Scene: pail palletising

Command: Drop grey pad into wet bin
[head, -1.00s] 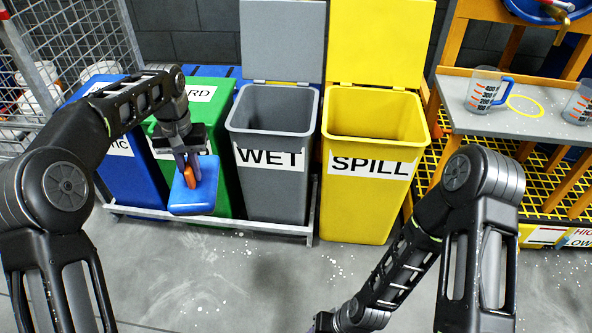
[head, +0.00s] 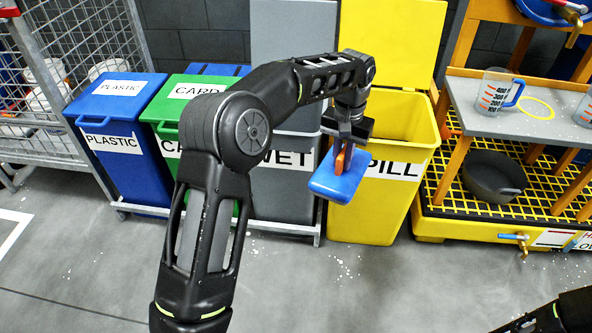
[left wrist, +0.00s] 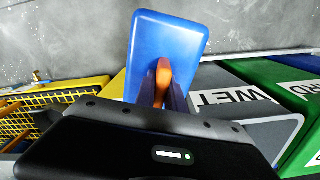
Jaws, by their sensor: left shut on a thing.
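My left gripper (head: 345,160) is shut on a blue slab-shaped pad (head: 337,181) by an orange part on it; no grey pad shows. The pad also shows in the left wrist view (left wrist: 165,45), hanging beyond the fingers. In the head view it overlaps the front of the yellow SPILL bin and the right edge of the grey WET bin (head: 285,204). The WET bin's lid (head: 290,40) is raised, but my left arm hides its mouth. The WET bin's label side shows in the left wrist view (left wrist: 235,75). My right gripper is out of view.
The SPILL bin (head: 370,215) is open, right of the WET bin. Closed blue PLASTIC (head: 120,165) and green CARD (head: 165,125) bins stand left. A shelf rack (head: 520,115) with a jug (head: 495,92) and a dark pan (head: 492,178) stands right. The floor in front is clear.

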